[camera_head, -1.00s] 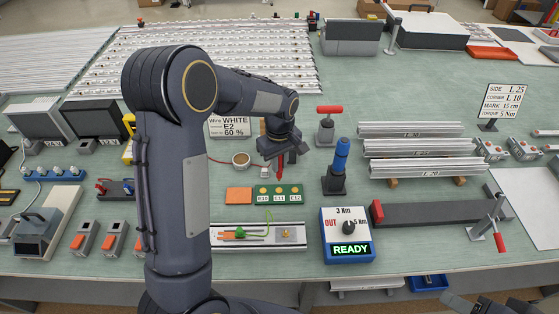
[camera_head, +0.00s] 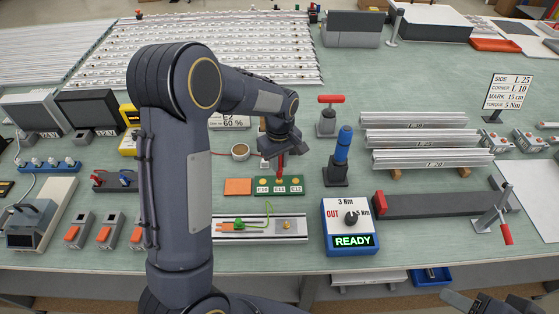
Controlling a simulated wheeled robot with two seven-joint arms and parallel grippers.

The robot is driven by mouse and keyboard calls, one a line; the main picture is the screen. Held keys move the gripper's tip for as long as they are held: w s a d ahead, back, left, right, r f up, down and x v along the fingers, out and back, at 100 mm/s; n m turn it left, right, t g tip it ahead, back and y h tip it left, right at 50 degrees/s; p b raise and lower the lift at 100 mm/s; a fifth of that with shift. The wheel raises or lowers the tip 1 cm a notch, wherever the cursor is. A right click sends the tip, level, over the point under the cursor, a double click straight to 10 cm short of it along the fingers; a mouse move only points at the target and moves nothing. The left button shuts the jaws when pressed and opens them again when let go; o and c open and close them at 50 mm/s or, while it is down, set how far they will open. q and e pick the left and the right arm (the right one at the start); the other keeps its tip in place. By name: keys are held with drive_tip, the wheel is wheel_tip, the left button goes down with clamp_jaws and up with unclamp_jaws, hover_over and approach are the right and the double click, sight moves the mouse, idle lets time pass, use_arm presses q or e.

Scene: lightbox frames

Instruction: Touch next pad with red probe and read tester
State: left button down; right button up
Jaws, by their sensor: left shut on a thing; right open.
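My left gripper (camera_head: 280,152) points down and is shut on the red probe (camera_head: 281,171). The probe stands over the middle pad, E11 (camera_head: 279,182), of the green board (camera_head: 270,191). Its tip looks at or just above this pad; I cannot tell if it touches. Pad E10 (camera_head: 262,182) and pad E12 (camera_head: 296,180) lie either side, clear of the probe. A yellow device (camera_head: 128,143), perhaps the tester, is mostly hidden behind my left arm, and I see no reading on it. My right gripper (camera_head: 478,303) is open at the bottom right, partly cut off.
An orange square (camera_head: 238,186) lies left of the board. A rail (camera_head: 262,229) with a green wire is in front. A blue screwdriver in a stand (camera_head: 341,160) and a READY box (camera_head: 349,228) stand right. A white card (camera_head: 232,122) is partly hidden behind my arm.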

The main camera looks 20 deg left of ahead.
use_arm(q)
drive_tip(key=shift+s+f+b, duration=0.1)
drive_tip(key=shift+f+b, duration=0.45)
drive_tip(key=shift+f, duration=0.15)
idle(2.3)
drive_tip(key=shift+r, duration=0.15)
drive_tip(key=shift+r+p, duration=0.6)
drive_tip(key=shift+r, duration=0.05)
drive_tip(key=shift+r+p, duration=1.65)
drive_tip(key=shift+r, duration=0.65)
drive_tip(key=shift+f, duration=0.1)
